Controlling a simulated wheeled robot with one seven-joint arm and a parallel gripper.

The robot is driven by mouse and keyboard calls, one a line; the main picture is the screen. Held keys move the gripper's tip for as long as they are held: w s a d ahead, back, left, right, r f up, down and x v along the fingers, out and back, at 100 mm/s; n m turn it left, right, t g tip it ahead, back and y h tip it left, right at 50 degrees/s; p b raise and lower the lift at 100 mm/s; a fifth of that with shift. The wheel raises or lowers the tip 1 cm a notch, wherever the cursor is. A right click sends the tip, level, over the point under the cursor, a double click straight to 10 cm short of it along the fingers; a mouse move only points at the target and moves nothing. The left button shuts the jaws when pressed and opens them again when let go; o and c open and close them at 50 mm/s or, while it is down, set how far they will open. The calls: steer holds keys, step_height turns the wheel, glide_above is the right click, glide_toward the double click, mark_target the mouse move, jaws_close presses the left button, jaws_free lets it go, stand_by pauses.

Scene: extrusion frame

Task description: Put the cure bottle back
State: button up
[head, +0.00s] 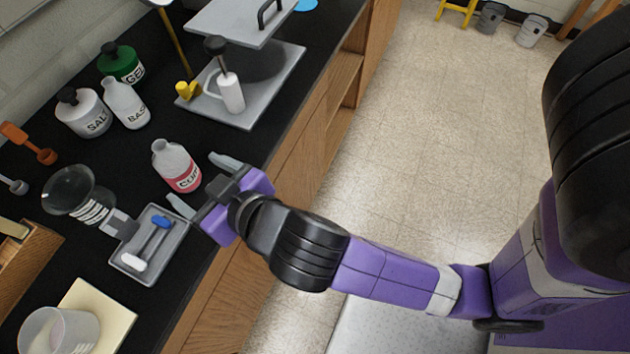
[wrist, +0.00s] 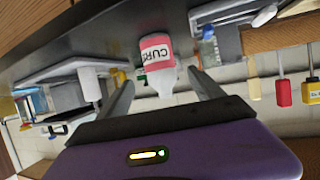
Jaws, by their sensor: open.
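The cure bottle (head: 178,168) is white with a red label and stands upright on the black counter near its front edge. My gripper (head: 201,182) is open and empty, with its fingers pointing at the bottle. In the wrist view the cure bottle (wrist: 157,62) appears inverted, between and just beyond the two fingertips of my gripper (wrist: 162,88). I see no contact between fingers and bottle. A white base bottle (head: 125,103) stands farther back, beside a white salt jar (head: 83,113) and a green gel jar (head: 120,65).
A grey tray (head: 128,262) with blue and white tools lies just left of the gripper, beside a magnifier (head: 72,190). A press-like stand (head: 280,85) is at the back right. A clear beaker (head: 60,332) sits at the lower left.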

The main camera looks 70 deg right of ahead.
steer(key=s+f+n+y, duration=0.3)
steer(key=s+f, duration=0.3)
steer(key=s, duration=0.7)
steer(key=s+d+r+t, duration=0.1)
steer(key=s+d+r, duration=0.1)
steer(key=s, duration=0.9)
steer(key=shift+s+r+t, duration=0.15)
steer(key=shift+r+t, duration=0.15)
steer(key=shift+r, duration=0.35)
